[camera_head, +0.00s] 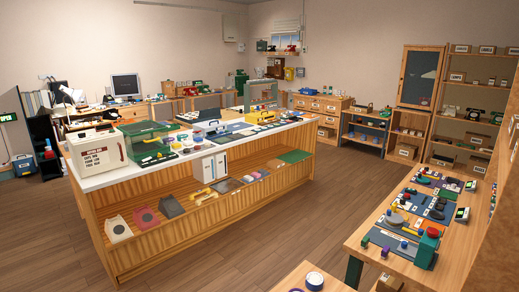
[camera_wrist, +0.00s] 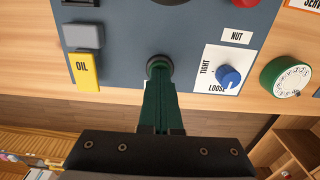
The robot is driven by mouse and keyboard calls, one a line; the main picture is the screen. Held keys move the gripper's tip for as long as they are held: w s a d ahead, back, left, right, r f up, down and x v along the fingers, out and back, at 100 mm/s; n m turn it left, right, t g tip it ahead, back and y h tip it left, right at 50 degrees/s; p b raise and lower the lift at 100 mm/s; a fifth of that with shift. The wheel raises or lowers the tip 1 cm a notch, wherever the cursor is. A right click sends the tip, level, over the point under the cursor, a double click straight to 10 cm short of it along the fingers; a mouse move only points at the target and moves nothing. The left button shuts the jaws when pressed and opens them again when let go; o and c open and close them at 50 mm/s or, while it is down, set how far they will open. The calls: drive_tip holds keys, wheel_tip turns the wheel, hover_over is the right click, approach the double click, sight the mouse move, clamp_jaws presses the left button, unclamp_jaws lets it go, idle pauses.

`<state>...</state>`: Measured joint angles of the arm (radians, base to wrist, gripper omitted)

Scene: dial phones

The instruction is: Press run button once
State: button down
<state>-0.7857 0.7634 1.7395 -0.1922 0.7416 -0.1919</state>
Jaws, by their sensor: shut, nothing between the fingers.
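My gripper (camera_wrist: 159,72) is shut, its green fingers pressed together with nothing between them. The tips are over a blue-grey panel (camera_wrist: 190,35) on a wooden surface, at a small dark round part (camera_wrist: 158,62) that they mostly cover. I cannot tell whether they touch it. No label reading "run" is legible in either view, so I cannot say which part is the run button. A red round part (camera_wrist: 245,3) is cut off at the top edge of the wrist view. In the head view I cannot make out my gripper.
Left of the fingers are a grey block (camera_wrist: 84,36) and a yellow OIL label (camera_wrist: 85,72). To the right are a blue knob (camera_wrist: 229,76) on a TIGHT/LOOSE plate, a NUT label (camera_wrist: 237,36) and a green dial (camera_wrist: 286,77). The head view shows a long wooden counter (camera_head: 170,240).

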wheel_tip(320, 180, up, 13)
idle(0.8)
drive_tip(key=s+d+r+m, duration=0.2)
drive_tip(key=d+r+m, duration=0.35)
drive_tip(key=d, duration=0.65)
drive_tip(key=s+d+m+y, duration=0.1)
drive_tip(key=s+d+m, duration=0.8)
drive_tip(key=s+d, duration=0.5)
drive_tip(key=shift+s+d+r+y, duration=0.15)
drive_tip(key=shift+s+r+y, duration=0.25)
drive_tip(key=shift+s+r, duration=0.05)
